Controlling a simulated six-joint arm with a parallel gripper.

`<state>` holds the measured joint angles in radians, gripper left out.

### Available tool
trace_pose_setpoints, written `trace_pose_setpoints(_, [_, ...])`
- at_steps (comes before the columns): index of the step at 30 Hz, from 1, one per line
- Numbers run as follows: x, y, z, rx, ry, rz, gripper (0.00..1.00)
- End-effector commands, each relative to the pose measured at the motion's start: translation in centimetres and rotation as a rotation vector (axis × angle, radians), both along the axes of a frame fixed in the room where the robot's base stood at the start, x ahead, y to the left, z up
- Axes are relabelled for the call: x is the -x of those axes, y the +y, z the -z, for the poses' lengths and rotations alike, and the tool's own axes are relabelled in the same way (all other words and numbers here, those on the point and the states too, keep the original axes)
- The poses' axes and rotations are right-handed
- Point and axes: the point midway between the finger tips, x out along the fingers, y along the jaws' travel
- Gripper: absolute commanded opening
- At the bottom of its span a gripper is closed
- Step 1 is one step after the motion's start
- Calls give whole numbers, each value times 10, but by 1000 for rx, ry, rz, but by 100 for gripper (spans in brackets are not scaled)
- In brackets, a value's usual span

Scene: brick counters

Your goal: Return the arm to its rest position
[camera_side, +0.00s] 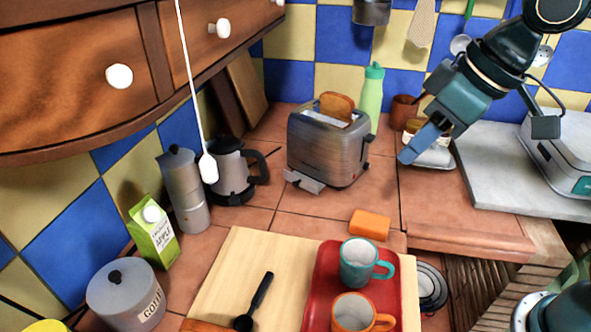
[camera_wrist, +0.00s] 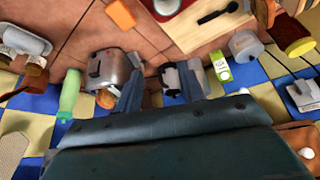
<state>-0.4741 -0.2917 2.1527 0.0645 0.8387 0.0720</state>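My gripper (camera_side: 430,136) is raised in the air at the upper right of the side view, tilted down to the left, over the counter right of the toaster. In the wrist view my gripper's two fingers (camera_wrist: 163,88) stand apart with nothing held between them. The wrist view looks down on the counter from above, with the scene turned upside down. Most of my arm is outside the side view.
A toaster (camera_side: 330,145) with bread and a green bottle (camera_side: 372,92) stand left of my gripper. A red tray (camera_side: 325,270) holds a teal mug (camera_side: 358,265) and an orange mug (camera_side: 352,314). An orange sponge (camera_side: 370,224) lies nearby. A scale-like appliance (camera_side: 560,150) stands right.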

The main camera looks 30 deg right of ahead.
Motion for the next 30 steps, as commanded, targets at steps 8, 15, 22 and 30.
trace_pose_setpoints(8, [45,-79,6,-4,-26,169,39])
trace_pose_setpoints(15, [87,-119,22,0,-43,291,39])
trace_pose_setpoints(22, [107,-132,32,3,-51,343,39])
trace_pose_setpoints(30, [108,-133,33,4,-50,348,39])
